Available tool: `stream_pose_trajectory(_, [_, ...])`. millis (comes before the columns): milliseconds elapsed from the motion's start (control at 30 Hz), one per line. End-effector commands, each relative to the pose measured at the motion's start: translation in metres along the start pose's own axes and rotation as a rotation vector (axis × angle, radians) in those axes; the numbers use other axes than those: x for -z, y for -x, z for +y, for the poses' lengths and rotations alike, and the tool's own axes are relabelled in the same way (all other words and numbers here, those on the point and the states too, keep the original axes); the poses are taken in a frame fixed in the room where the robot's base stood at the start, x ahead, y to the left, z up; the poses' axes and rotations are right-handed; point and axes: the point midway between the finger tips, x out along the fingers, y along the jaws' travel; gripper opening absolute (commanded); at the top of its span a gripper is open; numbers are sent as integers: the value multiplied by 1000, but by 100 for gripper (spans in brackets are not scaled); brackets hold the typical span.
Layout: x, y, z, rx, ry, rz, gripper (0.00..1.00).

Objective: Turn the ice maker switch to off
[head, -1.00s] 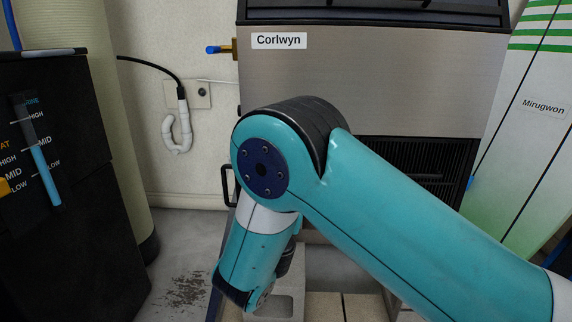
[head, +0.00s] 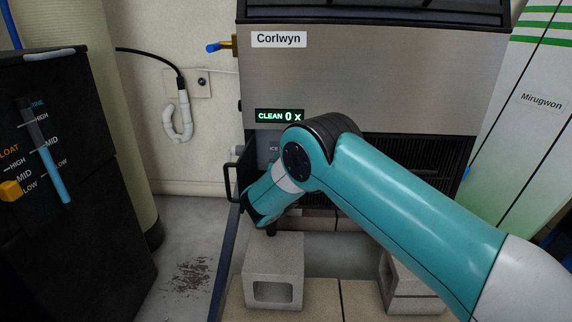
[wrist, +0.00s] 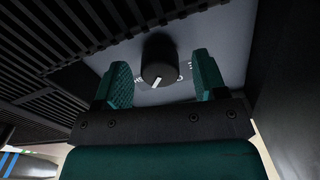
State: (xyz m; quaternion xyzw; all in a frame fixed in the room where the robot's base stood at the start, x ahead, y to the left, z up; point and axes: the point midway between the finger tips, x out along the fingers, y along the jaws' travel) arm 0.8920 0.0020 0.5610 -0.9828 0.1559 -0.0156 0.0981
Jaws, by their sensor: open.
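The ice maker (head: 375,80) is a steel-fronted machine labelled "Corlwyn". Its lit display (head: 280,116) reads "CLEAN 0 x". The switch, a round black knob (wrist: 158,60) with a white pointer mark, sits on a grey panel (wrist: 215,35) in the wrist view. Lettering around it is partly covered and too small to read fully. My gripper (wrist: 160,66) is open, with one teal finger on each side of the knob. I cannot tell whether either finger touches it. In the head view my arm hides the knob and the fingers.
A black handle (head: 229,183) projects at the machine's left edge. Concrete blocks (head: 273,255) stand below the arm. A black machine with sliders (head: 60,200) is at left, and a white-and-green board (head: 530,120) at right. Dark vent slats (wrist: 60,50) flank the panel.

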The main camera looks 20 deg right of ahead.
Motion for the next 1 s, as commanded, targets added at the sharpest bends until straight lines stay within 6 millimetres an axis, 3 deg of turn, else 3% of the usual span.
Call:
stream_pose_trajectory(400, [0, -9, 0, 1, 2, 0, 63])
stream_pose_trajectory(600, [0, -9, 0, 1, 2, 0, 17])
stream_pose_trajectory(1000, [0, -9, 0, 0, 64, -1, 16])
